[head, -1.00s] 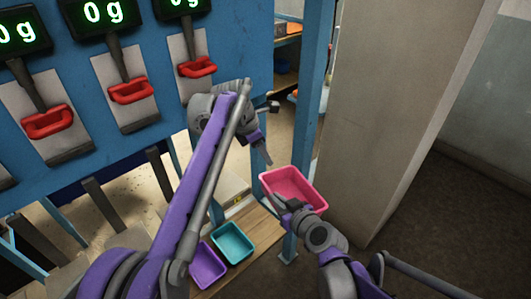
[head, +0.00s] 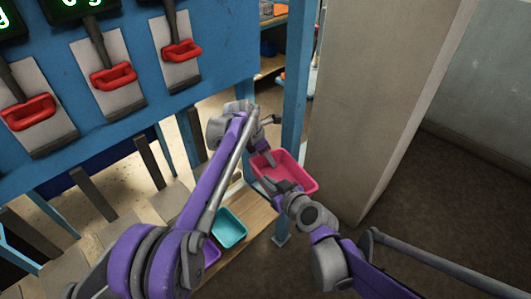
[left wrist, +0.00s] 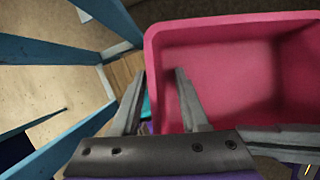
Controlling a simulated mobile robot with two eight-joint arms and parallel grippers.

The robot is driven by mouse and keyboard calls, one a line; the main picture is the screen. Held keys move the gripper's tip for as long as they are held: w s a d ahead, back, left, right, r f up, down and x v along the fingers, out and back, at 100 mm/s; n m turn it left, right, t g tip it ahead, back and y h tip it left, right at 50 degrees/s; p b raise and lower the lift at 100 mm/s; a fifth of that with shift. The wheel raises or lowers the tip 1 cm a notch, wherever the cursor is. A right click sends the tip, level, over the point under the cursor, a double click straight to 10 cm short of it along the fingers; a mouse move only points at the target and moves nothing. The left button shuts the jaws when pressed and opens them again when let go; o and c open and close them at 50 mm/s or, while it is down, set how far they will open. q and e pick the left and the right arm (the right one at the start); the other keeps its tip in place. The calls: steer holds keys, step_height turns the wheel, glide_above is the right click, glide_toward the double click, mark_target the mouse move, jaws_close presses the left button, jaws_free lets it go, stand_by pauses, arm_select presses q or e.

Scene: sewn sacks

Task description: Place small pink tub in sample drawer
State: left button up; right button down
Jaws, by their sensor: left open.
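The small pink tub (head: 298,178) is off the floor at the centre right of the head view, open side up. It fills the right of the left wrist view (left wrist: 235,80). My left gripper (head: 267,160) is open at the tub's left side. In the left wrist view its fingers (left wrist: 160,88) straddle the tub's left wall, one outside and one inside. My right gripper (head: 276,188) is at the tub's near rim and appears shut on it; its fingertips are partly hidden. I cannot pick out the sample drawer.
A teal tub (head: 230,228) and a partly hidden purple tub (head: 210,252) sit on a low wooden shelf (head: 250,215). A blue post (head: 294,90) and a beige pillar (head: 375,110) stand close. Red handles (head: 113,76) line the blue panel at upper left.

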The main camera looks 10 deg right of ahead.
arm_select(q)
jaws_close()
steer(key=shift+s+d, duration=0.1)
steer(key=shift+s, duration=0.05)
arm_select(e)
steer(key=shift+w, duration=0.15)
stand_by(1.1)
steer(key=c, duration=1)
jaws_free()
steer(key=shift+o, duration=0.2)
